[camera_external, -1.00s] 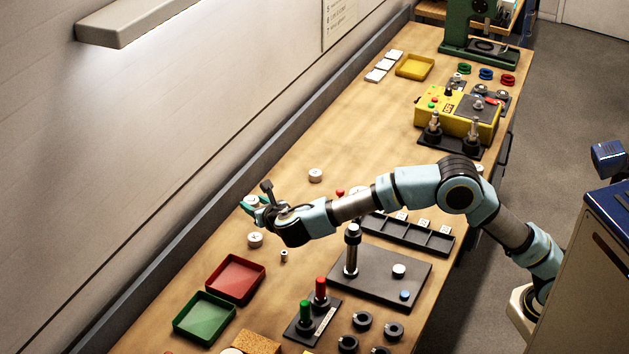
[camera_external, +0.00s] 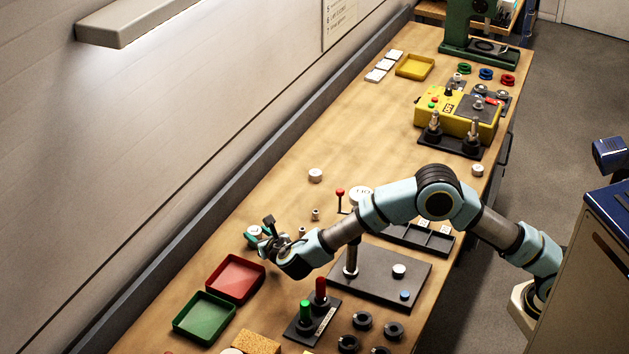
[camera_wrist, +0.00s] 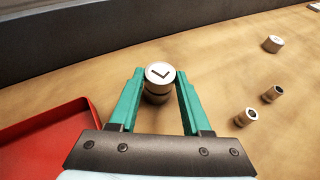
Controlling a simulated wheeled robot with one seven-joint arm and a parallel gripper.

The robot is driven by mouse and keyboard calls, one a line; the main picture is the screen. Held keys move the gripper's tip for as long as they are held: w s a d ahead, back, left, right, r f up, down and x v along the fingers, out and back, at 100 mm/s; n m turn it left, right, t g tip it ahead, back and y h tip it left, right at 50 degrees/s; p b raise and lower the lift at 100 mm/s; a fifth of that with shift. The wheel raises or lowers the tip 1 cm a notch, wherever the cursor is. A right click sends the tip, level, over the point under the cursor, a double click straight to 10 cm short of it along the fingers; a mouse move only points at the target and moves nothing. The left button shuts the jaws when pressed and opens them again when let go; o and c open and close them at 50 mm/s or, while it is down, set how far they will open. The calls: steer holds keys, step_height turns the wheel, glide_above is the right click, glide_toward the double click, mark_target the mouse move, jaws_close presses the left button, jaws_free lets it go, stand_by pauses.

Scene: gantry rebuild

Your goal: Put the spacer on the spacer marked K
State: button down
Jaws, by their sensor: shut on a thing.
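A white round spacer (camera_wrist: 160,73) with a dark angular mark on its top sits between the green fingers of my gripper (camera_wrist: 158,84) in the wrist view. The gripper is shut on it. A second round piece (camera_wrist: 156,98) shows directly below it, mostly hidden; whether the two touch and whether the lower one bears a K cannot be told. In the external view my gripper (camera_external: 257,235) is low over the table's left side, with the held spacer (camera_external: 255,231) above the place where another spacer stood. Other white spacers stand farther back (camera_external: 315,175) and at the right edge (camera_external: 478,170).
A red tray (camera_external: 236,277) lies close beside my gripper, with a green tray (camera_external: 204,318) nearer the front. A dark plate with a post (camera_external: 385,286) lies right of my gripper.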

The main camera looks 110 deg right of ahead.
steer(key=shift+f, duration=0.2)
steer(key=shift+c, duration=1.8)
jaws_free()
steer(key=shift+r, duration=0.2)
steer(key=shift+a+r, duration=0.1)
steer(key=shift+a, duration=0.1)
steer(key=b+v, duration=0.2)
steer(key=v, duration=0.9)
steer(key=shift+s+a+r, duration=0.15)
steer(key=shift+a, duration=0.05)
